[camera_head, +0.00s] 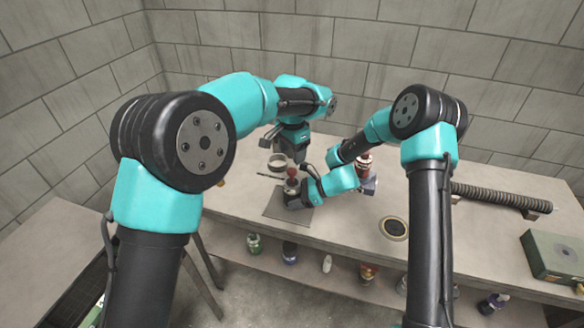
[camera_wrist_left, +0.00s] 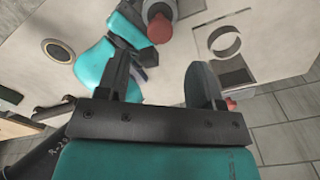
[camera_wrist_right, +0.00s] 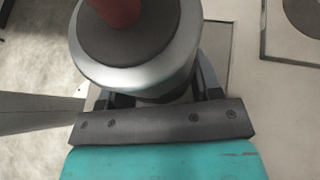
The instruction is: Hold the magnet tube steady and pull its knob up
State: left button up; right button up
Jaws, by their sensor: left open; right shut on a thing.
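The magnet tube (camera_head: 291,186) stands upright on the bench, a grey cylinder with a dark top and a red knob (camera_head: 291,171). My right gripper (camera_head: 296,197) is shut around the tube's side. In the right wrist view the silver tube body (camera_wrist_right: 150,75) sits between its fingers, with the red knob (camera_wrist_right: 118,10) cut off at the top. My left gripper (camera_head: 297,156) is open and empty, above the knob, pointing down. In the left wrist view the knob (camera_wrist_left: 160,28) lies just beyond and between the spread fingers (camera_wrist_left: 162,80).
A dark square plate (camera_head: 275,210) lies under the tube. A ring (camera_head: 277,161) lies behind it. A red-and-white item (camera_head: 365,168) stands behind my right arm. A round disc (camera_head: 394,229), a ribbed hose (camera_head: 500,197) and a green box (camera_head: 556,252) are to the right.

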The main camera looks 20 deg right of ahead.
aim_at(292, 170)
pick_arm(q)
notch_tip(292, 170, down, 6)
jog(key=shift+f, duration=0.25)
jog(key=shift+c, duration=0.4)
grip_shut()
